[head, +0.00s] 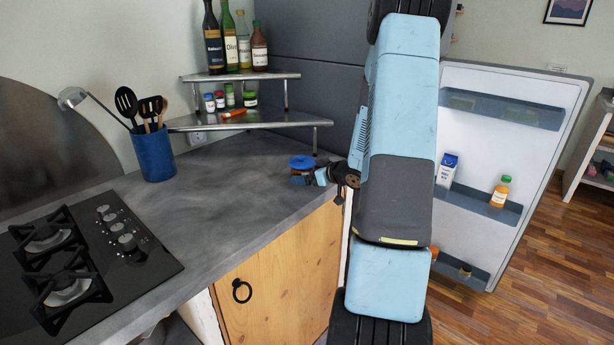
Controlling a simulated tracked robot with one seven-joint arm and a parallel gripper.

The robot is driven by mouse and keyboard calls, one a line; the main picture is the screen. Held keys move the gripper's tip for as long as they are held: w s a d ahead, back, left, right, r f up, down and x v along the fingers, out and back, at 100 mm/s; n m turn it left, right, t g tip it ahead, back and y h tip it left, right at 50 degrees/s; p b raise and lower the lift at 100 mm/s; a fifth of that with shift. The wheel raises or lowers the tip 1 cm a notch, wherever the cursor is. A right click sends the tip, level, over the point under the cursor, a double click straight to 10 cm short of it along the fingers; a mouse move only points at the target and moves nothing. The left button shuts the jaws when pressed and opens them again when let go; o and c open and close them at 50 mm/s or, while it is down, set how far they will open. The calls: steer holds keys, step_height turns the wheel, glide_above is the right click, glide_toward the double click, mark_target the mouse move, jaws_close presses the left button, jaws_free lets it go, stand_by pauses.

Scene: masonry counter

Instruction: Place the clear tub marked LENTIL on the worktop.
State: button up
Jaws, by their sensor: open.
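A small tub with a blue lid (301,161) and brownish contents stands upright on the grey worktop (235,195), near its right end. It is small in the picture and I cannot read any LENTIL mark on it. My gripper (309,180) is open right at the tub's near right side, low over the worktop. The fingers partly cover the tub's lower part, and I cannot tell whether they touch it.
A two-tier metal corner shelf (250,122) holds bottles and small jars behind the worktop. A blue utensil pot (153,156) and a black gas hob (85,250) are at left. The fridge door (515,140) stands open at right. The worktop's middle is clear.

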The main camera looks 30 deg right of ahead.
steer(key=v, duration=1.1)
steer(key=s+a+r+m+g+h, duration=0.1)
steer(key=a+r+h, duration=0.25)
steer(key=r, duration=0.45)
steer(key=s+a+r+m+g+h, duration=0.1)
steer(key=a+r+m+h, duration=0.15)
steer(key=r+h, duration=0.4)
steer(key=s+a+r+g+y, duration=0.2)
steer(key=s+a, duration=0.7)
steer(key=s, duration=0.1)
steer(key=s+a+r+g+y, duration=0.3)
steer(key=s+a, duration=0.6)
steer(key=s, duration=0.2)
steer(key=shift+s+a+r, duration=0.2)
steer(key=shift+s+a, duration=0.1)
steer(key=shift+s, duration=0.05)
steer(key=shift+m, duration=0.25)
